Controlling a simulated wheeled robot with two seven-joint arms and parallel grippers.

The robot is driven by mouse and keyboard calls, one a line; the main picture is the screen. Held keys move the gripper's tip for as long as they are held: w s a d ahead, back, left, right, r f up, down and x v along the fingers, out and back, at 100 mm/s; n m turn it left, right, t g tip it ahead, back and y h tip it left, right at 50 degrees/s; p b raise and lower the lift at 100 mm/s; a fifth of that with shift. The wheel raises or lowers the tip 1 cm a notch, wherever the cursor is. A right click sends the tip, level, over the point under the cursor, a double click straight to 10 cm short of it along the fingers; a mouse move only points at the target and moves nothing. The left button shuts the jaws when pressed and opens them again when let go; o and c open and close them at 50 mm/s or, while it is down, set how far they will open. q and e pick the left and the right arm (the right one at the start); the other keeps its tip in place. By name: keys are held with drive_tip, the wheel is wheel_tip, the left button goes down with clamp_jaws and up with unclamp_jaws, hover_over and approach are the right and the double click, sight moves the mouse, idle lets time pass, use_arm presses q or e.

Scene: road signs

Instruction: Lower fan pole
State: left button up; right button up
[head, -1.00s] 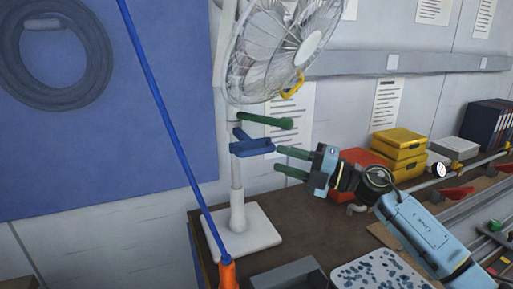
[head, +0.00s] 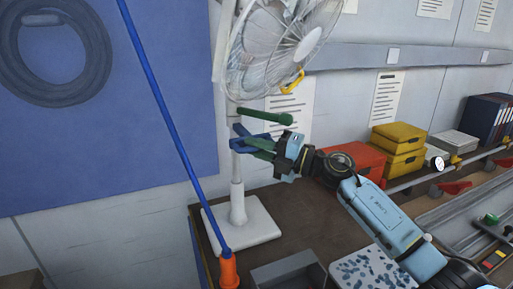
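The white fan (head: 280,45) stands on a white pole (head: 237,187) with a square white base (head: 250,225) on the brown table. A green handle (head: 268,116) sticks out to the right of the pole below the fan head. Just below it is a blue clamp handle (head: 240,130). My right gripper (head: 250,148), with dark green fingers, comes in from the right and overlaps the blue handle. The fingers are partly hidden among the blue parts, so I cannot tell whether they grip it. My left gripper is not in view.
A blue rod (head: 165,115) with an orange end (head: 229,270) slants across the foreground. A grey tray (head: 290,273) and a speckled board (head: 370,270) lie at the front. Red (head: 355,160) and yellow boxes (head: 398,150) stand on the right.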

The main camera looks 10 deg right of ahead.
clamp_jaws()
wheel_tip(320, 180, down, 18)
drive_tip(key=b, duration=1.1)
drive_tip(key=o, duration=0.6)
unclamp_jaws()
